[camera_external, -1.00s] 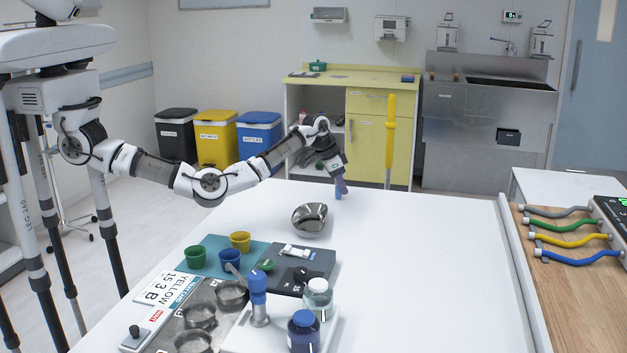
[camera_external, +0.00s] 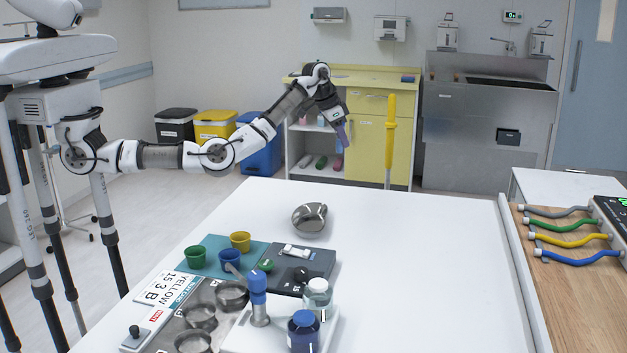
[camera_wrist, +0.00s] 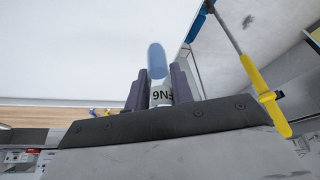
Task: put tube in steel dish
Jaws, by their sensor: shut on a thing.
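My gripper (camera_external: 342,132) is raised above the far end of the white table, beyond the steel dish. In the wrist view my gripper (camera_wrist: 161,88) is shut on a tube (camera_wrist: 157,62) with a rounded blue end and a white label with dark characters, partly hidden by the fingers.
The white table (camera_external: 420,250) is clear right of the dish. Nearer the camera stand green (camera_external: 195,257), yellow (camera_external: 240,241) and blue (camera_external: 229,259) cups, a dark scale (camera_external: 305,262), a tray of round pans and bottles (camera_external: 303,333). A yellow pole (camera_external: 390,140) stands behind the table.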

